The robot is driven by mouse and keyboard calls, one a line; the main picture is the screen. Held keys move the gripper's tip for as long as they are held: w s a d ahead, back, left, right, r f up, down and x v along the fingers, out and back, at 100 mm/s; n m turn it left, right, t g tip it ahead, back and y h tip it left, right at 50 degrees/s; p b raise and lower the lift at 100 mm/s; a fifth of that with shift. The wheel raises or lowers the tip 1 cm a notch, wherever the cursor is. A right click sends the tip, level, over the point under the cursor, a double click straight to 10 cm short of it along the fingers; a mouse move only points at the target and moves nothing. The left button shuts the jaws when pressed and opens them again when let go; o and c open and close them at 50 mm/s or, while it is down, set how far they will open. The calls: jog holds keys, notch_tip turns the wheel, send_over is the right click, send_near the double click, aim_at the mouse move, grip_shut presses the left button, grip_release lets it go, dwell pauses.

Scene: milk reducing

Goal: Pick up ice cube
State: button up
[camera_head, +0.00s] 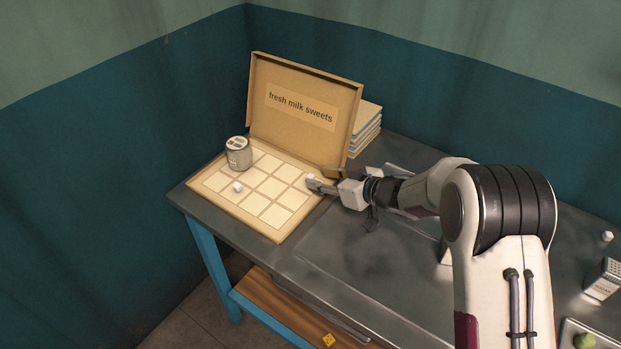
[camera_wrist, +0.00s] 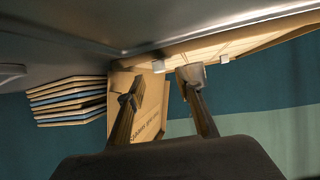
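I cannot tell which is ice. In the wrist view my gripper (camera_wrist: 160,88) has its two fingers apart with nothing held. I cannot tell whether the fingers touch a cube.
The cardboard box (camera_head: 231,209) has its lid (camera_head: 300,125) raised at the back. A can (camera_head: 238,153) stands in its left part. Stacked books (camera_head: 366,130) are behind the lid.

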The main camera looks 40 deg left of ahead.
aim_at(311, 176)
jog(key=shift+x, duration=1.8)
jog(key=c, duration=0.8)
